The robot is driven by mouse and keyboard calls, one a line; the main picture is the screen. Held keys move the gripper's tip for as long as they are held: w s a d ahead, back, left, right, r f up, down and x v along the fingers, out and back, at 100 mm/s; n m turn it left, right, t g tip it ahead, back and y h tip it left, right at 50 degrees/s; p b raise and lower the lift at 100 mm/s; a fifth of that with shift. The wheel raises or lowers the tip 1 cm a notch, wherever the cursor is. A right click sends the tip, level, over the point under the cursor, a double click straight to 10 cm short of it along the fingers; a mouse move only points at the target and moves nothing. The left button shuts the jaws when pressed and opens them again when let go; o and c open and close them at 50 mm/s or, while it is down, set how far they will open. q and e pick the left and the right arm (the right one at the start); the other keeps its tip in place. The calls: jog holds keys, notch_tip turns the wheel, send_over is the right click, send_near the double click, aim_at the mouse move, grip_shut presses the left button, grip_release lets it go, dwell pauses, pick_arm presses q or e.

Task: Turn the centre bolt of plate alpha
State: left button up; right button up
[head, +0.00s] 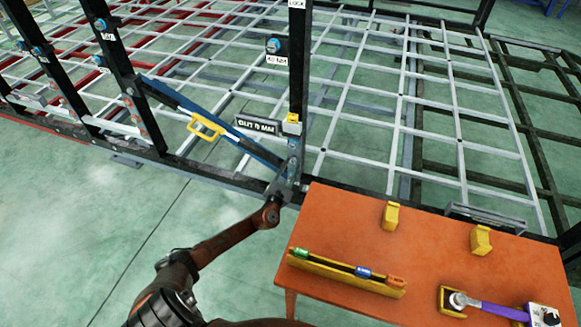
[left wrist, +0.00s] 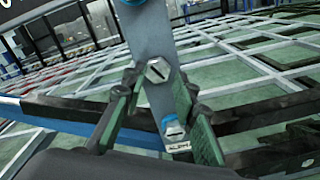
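A grey metal plate (left wrist: 152,38) stands upright in the left wrist view. A silver hex bolt (left wrist: 158,71) with a dark slot across its head is at its middle. One blue-marked bolt (left wrist: 172,126) is below it, and part of another blue one is at the top edge. My left gripper (left wrist: 157,84) has its two fingers apart, one on each side of the middle bolt, with small gaps seeming to show. In the head view my left gripper (head: 281,188) is at the foot of a black post, partly covering the plate. My right gripper is out of view.
A blue bar (head: 236,139) with a yellow handle (head: 205,127) slants down to the post (head: 299,70). A sign (head: 257,125) hangs beside it. An orange table (head: 345,225) at the lower right holds yellow blocks, a tray (head: 345,277) and a purple-handled wrench (head: 500,311).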

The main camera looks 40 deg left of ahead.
pick_arm(q)
jog(key=shift+o, duration=1.4)
jog(key=shift+r, duration=0.15)
jog(key=v, duration=1.1)
jog(key=shift+s+d, duration=0.15)
jog(key=shift+s, duration=0.25)
